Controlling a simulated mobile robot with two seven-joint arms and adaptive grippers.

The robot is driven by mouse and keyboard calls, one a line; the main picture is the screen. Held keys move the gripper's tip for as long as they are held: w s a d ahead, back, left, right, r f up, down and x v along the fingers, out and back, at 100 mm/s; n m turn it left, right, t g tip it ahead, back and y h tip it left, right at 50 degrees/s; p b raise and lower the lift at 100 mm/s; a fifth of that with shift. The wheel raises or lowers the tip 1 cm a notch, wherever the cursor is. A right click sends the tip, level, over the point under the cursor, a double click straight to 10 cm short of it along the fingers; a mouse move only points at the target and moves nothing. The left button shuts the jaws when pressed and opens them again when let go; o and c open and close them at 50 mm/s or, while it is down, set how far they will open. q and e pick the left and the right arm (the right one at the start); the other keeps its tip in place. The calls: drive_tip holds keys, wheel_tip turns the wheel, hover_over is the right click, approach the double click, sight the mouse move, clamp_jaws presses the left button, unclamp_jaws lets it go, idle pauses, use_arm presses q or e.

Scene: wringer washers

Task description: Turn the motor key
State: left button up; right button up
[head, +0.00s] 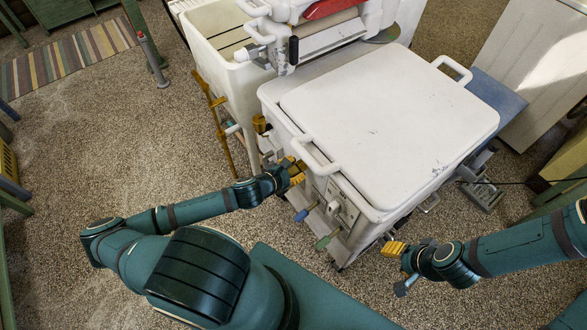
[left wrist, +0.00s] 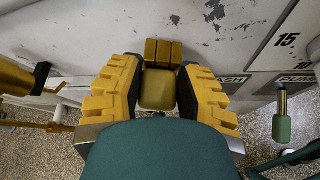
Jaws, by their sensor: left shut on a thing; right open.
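A white washer (head: 390,115) stands in front of me, its control panel (head: 340,205) on the near side. My left gripper (head: 294,170) is at the panel's left part, below the white lid handle. In the left wrist view a dull yellow knob (left wrist: 158,90) sits between the two yellow fingers, and the gripper (left wrist: 160,98) is shut on it. It may be the motor key; its stem is mostly hidden and its turn angle cannot be told. My right gripper (head: 396,250) is open and empty, near the washer's lower right corner.
A blue lever (head: 304,214) and a green lever (head: 325,241) hang below the panel; the green one also shows in the left wrist view (left wrist: 282,118). A brown pipe (head: 220,125) and pale tub (head: 215,40) stand left.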

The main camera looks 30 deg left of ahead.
use_arm(q)
drive_tip(key=m+t+y+b, duration=0.1)
drive_tip(key=m+y+b, duration=0.1)
drive_tip(key=shift+a+m+t, duration=0.15)
drive_tip(key=shift+m+t, duration=0.15)
drive_tip(key=shift+m, duration=0.1)
drive_tip(key=shift+o, duration=0.2)
drive_tip(key=shift+m+t+y+b, duration=0.85)
drive_tip(key=shift+m+b, duration=0.65)
drive_tip(key=shift+b, duration=0.25)
drive_tip(key=m+t, duration=0.1)
drive_tip(key=m, duration=0.1)
drive_tip(key=m+t, duration=0.1)
drive_tip(key=m, duration=0.1)
drive_tip(key=shift+w+r+m+t+y, duration=0.1)
drive_tip(key=shift+r+m+t+y, duration=0.1)
drive_tip(key=shift+m+t+y, duration=0.15)
drive_tip(key=o, duration=1.1)
drive_tip(key=shift+o, duration=0.6)
drive_tip(key=shift+f, duration=0.15)
drive_tip(key=o, duration=0.5)
drive_tip(key=shift+c, duration=0.2)
